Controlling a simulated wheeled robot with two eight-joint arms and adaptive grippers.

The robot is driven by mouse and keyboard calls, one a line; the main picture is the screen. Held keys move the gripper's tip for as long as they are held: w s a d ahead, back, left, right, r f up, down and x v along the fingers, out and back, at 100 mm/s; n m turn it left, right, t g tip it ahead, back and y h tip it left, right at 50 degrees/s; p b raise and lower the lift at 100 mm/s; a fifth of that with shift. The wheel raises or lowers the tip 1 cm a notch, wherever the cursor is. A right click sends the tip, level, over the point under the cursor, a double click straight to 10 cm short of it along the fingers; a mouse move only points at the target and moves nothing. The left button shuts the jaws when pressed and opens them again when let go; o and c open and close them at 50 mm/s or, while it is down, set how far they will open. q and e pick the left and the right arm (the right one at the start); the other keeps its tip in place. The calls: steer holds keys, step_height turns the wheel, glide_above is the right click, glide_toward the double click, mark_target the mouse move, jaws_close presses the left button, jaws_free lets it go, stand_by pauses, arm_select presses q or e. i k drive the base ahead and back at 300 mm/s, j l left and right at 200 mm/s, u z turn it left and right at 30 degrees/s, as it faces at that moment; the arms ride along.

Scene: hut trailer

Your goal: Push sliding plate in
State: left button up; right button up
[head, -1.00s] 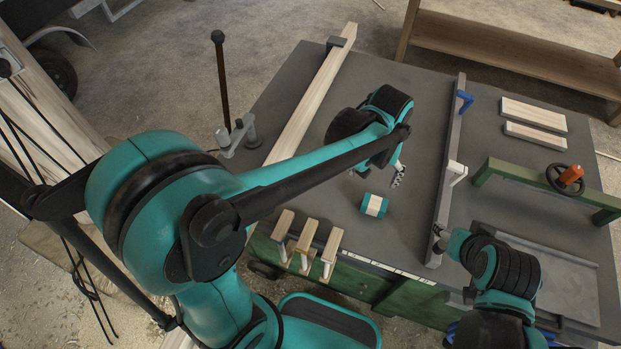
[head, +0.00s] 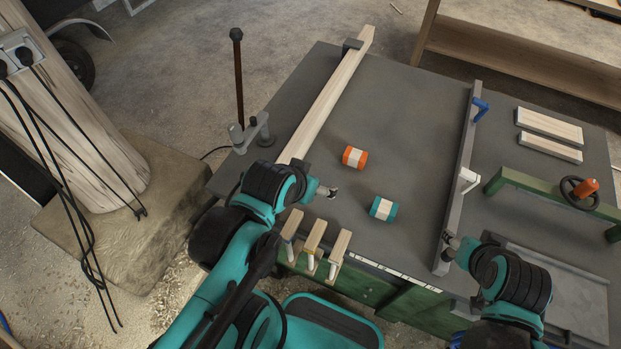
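A flat grey plate (head: 560,283) lies at the lower right of the bench top; I cannot tell for sure whether it is the sliding plate. My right gripper (head: 450,243) is at the near end of a long grey rail (head: 460,170), left of that plate. It seems close to or touching the rail, and its fingers are too small to read. My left gripper (head: 331,192) is over the near left part of the bench, just above the wooden-handled pieces. It looks empty, but its opening is unclear. My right arm partly hides the plate's near left side.
An orange-and-wood cylinder (head: 355,157) and a teal-and-wood cylinder (head: 383,209) lie on the grey bench (head: 415,110). A long wooden beam (head: 327,95) lies at left. A green bar with a handwheel (head: 580,192) stands at right. Wooden-handled pieces (head: 313,237) line the near edge.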

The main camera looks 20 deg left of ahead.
mark_target(578, 305)
steer(key=k+l+z, duration=0.1)
steer(key=z, duration=0.3)
steer(key=l+z, duration=0.15)
steer(key=z, duration=0.2)
steer(key=k+l+z, duration=0.1)
steer(key=z, duration=0.3)
steer(key=l+z, duration=0.35)
steer(key=k+z, duration=0.25)
steer(key=k+j, duration=0.05)
steer(key=k, duration=0.05)
